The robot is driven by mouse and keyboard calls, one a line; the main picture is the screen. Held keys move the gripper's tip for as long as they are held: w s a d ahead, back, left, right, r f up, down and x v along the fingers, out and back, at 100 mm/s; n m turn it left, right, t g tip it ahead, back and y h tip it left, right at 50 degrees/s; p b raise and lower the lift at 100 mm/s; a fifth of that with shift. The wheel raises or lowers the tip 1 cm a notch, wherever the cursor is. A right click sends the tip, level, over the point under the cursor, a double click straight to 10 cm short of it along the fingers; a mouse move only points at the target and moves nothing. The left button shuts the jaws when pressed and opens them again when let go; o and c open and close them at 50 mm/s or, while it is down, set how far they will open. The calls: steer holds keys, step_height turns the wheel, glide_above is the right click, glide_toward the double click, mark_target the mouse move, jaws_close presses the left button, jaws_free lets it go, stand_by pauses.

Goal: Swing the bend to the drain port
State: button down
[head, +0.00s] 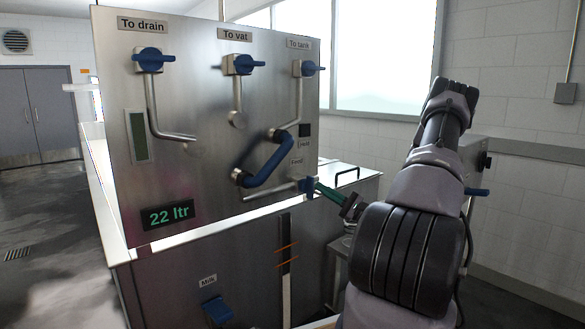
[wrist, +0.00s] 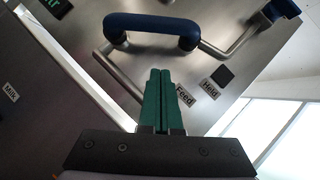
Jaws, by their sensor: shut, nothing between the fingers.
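The blue-gripped steel bend (head: 270,160) sits on the steel panel, slanting from a lower-left port up to the end of the "To tank" pipe. It also shows above the fingers in the wrist view (wrist: 152,27). The drain port (head: 193,148) is the pipe end at the foot of the "To drain" pipe, left of and above the bend's lower end. My gripper (head: 318,186) has green fingers pressed together and empty, right of and below the bend, by the blue feed valve (head: 306,187). In the wrist view the fingertips (wrist: 160,72) point toward the bend, apart from it.
The vat port (head: 237,120) lies between the drain port and the tank pipe's end. Blue valve handles (head: 153,55) (head: 243,64) (head: 309,68) stand out along the panel's top. A "22 ltr" display (head: 168,215) is at lower left. A dark square (head: 305,130) sits above "Held".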

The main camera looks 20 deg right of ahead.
steer(key=s+r+x, duration=0.1)
steer(key=x, duration=1.1)
steer(key=shift+s+a+r, duration=0.15)
steer(key=shift+a+r, duration=0.35)
steer(key=shift+r, duration=0.15)
